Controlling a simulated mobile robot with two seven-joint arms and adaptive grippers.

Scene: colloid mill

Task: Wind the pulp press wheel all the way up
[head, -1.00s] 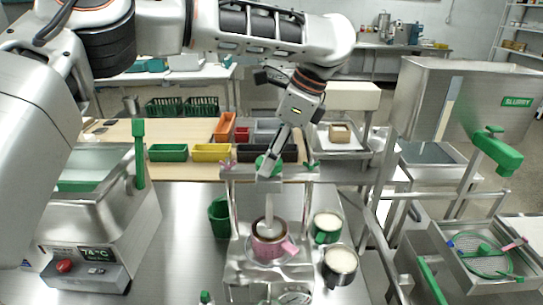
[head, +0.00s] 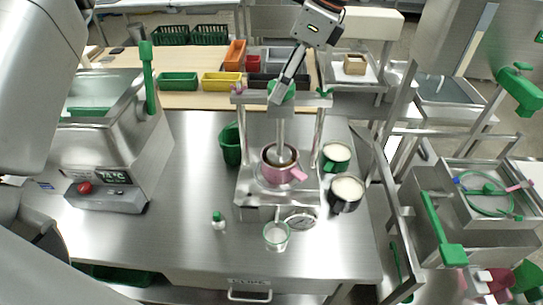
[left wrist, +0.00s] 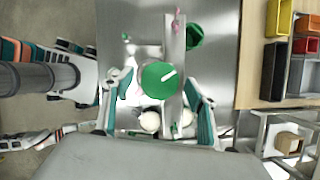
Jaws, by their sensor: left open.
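The pulp press (head: 275,200) stands on the steel bench, with a crossbar on two posts. Its green wheel (head: 281,91) sits on top of the crossbar and shows as a round disc with a white mark in the left wrist view (left wrist: 155,88). A shaft (head: 281,135) runs down from it into a pink pot (head: 281,170) on the press bed. My left gripper (head: 278,92) is at the wheel from above. In the left wrist view its open fingers (left wrist: 160,82) lie on either side of the wheel; contact cannot be told. My right gripper is not in view.
Two filled cups, a green one (head: 336,157) and a dark one (head: 345,192), stand right of the press. A glass beaker (head: 277,235) and small bottle (head: 218,220) stand in front. A green container (head: 231,145) is at its left. Bench left of the press is mostly clear.

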